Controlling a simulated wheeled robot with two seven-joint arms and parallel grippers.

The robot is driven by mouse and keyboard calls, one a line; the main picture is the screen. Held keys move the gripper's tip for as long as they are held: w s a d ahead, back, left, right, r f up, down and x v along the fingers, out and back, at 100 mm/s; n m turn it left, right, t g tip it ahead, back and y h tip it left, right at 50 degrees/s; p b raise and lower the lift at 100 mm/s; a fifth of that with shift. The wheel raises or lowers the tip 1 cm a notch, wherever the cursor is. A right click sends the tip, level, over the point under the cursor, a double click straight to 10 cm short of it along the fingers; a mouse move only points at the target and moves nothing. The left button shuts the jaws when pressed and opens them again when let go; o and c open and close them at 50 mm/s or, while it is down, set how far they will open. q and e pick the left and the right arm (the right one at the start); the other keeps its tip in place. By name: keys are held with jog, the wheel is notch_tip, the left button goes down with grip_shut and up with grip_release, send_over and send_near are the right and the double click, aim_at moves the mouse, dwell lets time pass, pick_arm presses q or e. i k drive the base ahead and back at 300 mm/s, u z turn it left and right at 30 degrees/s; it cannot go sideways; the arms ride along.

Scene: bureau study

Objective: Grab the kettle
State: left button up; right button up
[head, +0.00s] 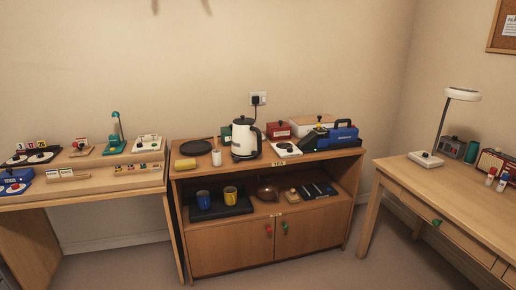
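The kettle (245,139) is cream-white with a black lid, handle and base. It stands upright on top of the wooden cabinet (265,168), near the middle of the head view, below a wall socket. Neither of my grippers shows clearly in the head view, and nothing is touching the kettle. Faint dark shapes at the top edge are too unclear to identify.
A black round plate (195,147), yellow roll (185,164) and small white jar (216,158) stand left of the kettle. A white switch box (286,149) and blue toolbox (342,133) stand to its right. A plugged socket (258,99) is behind. Desks flank the cabinet.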

aim_at(246, 143)
jog(key=z, duration=0.55)
jog(key=i, duration=1.6)
jog(key=u, duration=0.45)
jog(key=i, duration=1.05)
jog(key=u, duration=1.1)
